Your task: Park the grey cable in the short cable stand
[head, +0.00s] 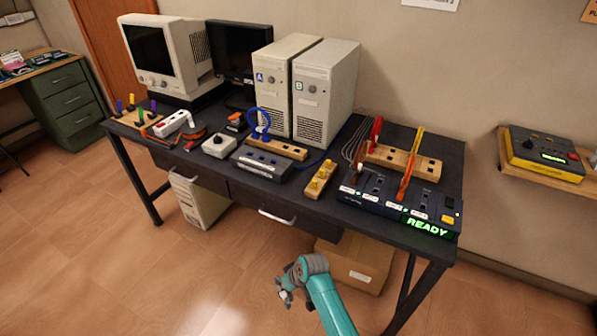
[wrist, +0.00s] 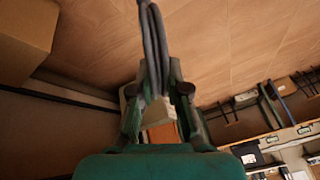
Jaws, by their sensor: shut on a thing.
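My gripper (wrist: 160,92) is shut on a grey cable (wrist: 152,40) in the wrist view. The cable shows as a dark grey loop running up between the fingers. In the head view, my gripper (head: 284,292) is low in front of the desk, over the floor, and the cable cannot be made out there. Several wooden stands are on the desk: a short block with yellow tops (head: 320,181), a longer one with a blue cable (head: 285,151), and one at the back right (head: 425,168) by red and orange cables. No label shows which is the short cable stand.
The dark desk (head: 220,182) also holds a monitor, two computer towers (head: 325,95), a grey box (head: 262,165) and a dark panel reading READY (head: 427,226). A cardboard box (head: 355,262) is under the desk. The floor at left is clear.

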